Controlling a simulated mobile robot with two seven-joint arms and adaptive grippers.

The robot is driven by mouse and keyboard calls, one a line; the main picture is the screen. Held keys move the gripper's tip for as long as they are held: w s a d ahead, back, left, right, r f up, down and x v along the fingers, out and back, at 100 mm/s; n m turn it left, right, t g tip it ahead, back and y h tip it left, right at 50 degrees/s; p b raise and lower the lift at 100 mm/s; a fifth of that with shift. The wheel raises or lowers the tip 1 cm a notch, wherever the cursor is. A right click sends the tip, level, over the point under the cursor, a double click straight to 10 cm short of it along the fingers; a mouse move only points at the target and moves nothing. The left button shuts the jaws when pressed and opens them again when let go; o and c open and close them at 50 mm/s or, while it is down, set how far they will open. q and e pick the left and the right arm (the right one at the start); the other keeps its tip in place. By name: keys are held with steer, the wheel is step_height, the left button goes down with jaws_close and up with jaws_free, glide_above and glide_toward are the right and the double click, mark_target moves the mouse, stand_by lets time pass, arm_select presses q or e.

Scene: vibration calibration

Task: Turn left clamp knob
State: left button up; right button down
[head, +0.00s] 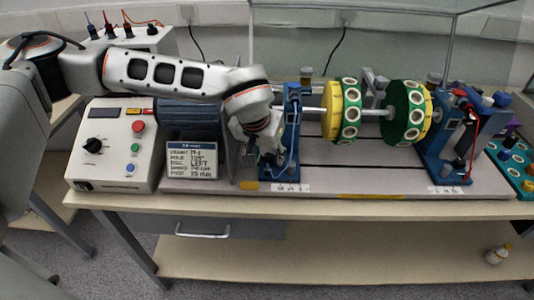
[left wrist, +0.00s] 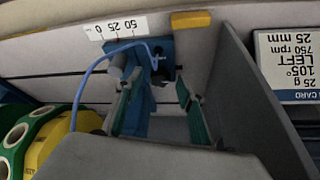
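The left blue bearing stand (head: 293,120) is on the rig base, at the left end of the shaft. My left gripper (head: 268,156) is low at its left front side, pointing down. In the left wrist view, my left gripper (left wrist: 155,88) is open, its two green-padded fingers apart with the blue foot of the stand (left wrist: 140,105) between and beyond them. A small dark part (left wrist: 159,52) shows on the foot; I cannot tell if it is the clamp knob. In the head view the gripper hides that area. My right gripper is out of view.
A grey upright plate (left wrist: 250,90) stands close beside the gripper. A blue cable (left wrist: 88,75) loops on the other side. Yellow and green discs (head: 345,110) sit on the shaft. A control box (head: 112,150) and a setup card (head: 192,160) stand to the left.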

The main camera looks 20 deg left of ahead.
arm_select(q)
jaws_close()
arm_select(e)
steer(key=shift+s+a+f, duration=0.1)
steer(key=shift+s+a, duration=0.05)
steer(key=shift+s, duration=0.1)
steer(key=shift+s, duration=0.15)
